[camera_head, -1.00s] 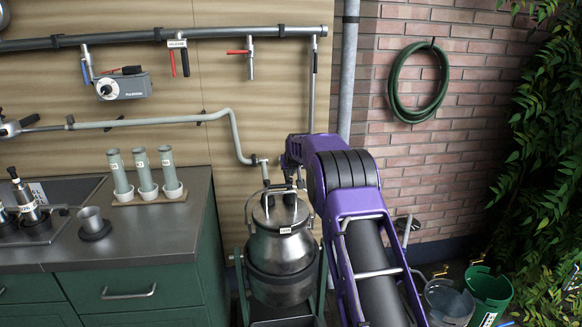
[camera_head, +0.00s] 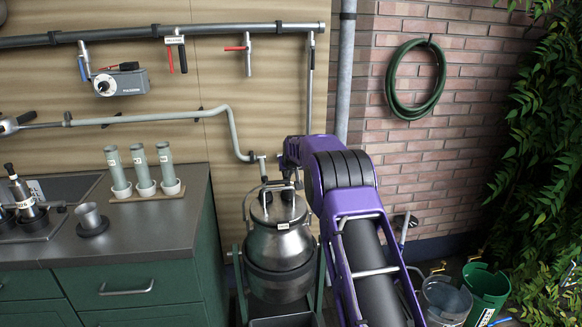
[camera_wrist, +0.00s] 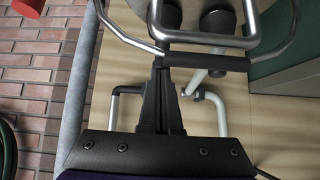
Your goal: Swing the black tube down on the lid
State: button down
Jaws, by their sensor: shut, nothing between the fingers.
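The steel churn (camera_head: 280,248) stands in a green frame in the head view, its domed lid (camera_head: 266,214) on top. The black tube (camera_wrist: 215,62) is the grip on a bent steel bail and runs sideways across the upper wrist view. My gripper (camera_wrist: 162,65) is shut and empty, its fingertips at the tube's left end; I cannot tell whether they touch it. In the head view my gripper (camera_head: 291,182) is above the lid, partly hidden by my wrist.
A grey bent pipe (camera_head: 234,130) on the wall ends just above the churn. The green counter (camera_head: 125,238) with tubes and cups stands to the left. A drainpipe (camera_head: 345,80) and brick wall are behind my arm. Buckets (camera_head: 487,290) stand at the lower right.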

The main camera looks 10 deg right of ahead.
jog(key=v, duration=1.7)
jog(key=shift+r+p, duration=0.2)
jog(key=shift+p, duration=0.15)
jog(key=shift+s, duration=0.1)
